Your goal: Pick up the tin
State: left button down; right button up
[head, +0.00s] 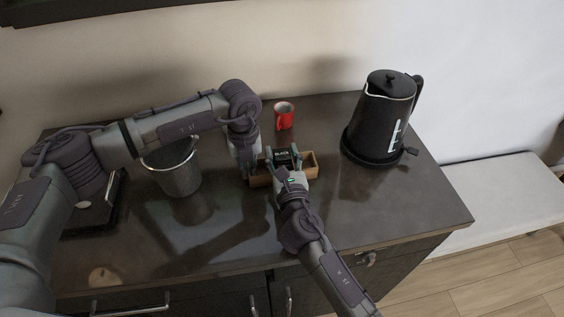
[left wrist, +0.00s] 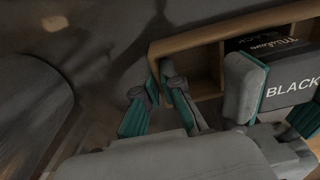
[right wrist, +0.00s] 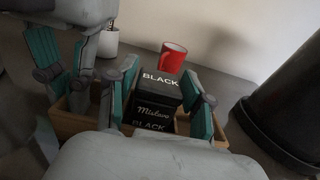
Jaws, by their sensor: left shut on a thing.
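The tin (head: 283,157) is a black box with white lettering, standing upright in a wooden tray (head: 314,160). In the left wrist view the tin (left wrist: 290,85) is at the right, in the tray (left wrist: 192,39). My left gripper (head: 249,172) is shut on the tray's left end wall, which shows between its fingers. My right gripper (head: 282,168) reaches in from the front, with one finger on each side of the tin. In the right wrist view the tin (right wrist: 157,100) is between these spread fingers; a small gap seems to show at the right.
A red mug (head: 284,115) stands behind the tray. A black kettle (head: 385,115) stands on its base to the right. A grey bucket (head: 175,172) is to the left, partly behind my left arm. The counter (head: 400,205) at front right is clear.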

aim_at(282, 153)
jog(key=c, duration=0.7)
notch_tip(282, 153, up, 10)
jog(key=shift+r, duration=0.1)
pick_arm(q)
jog(key=c, duration=1.2)
grip_release()
jog(key=shift+c, duration=0.2)
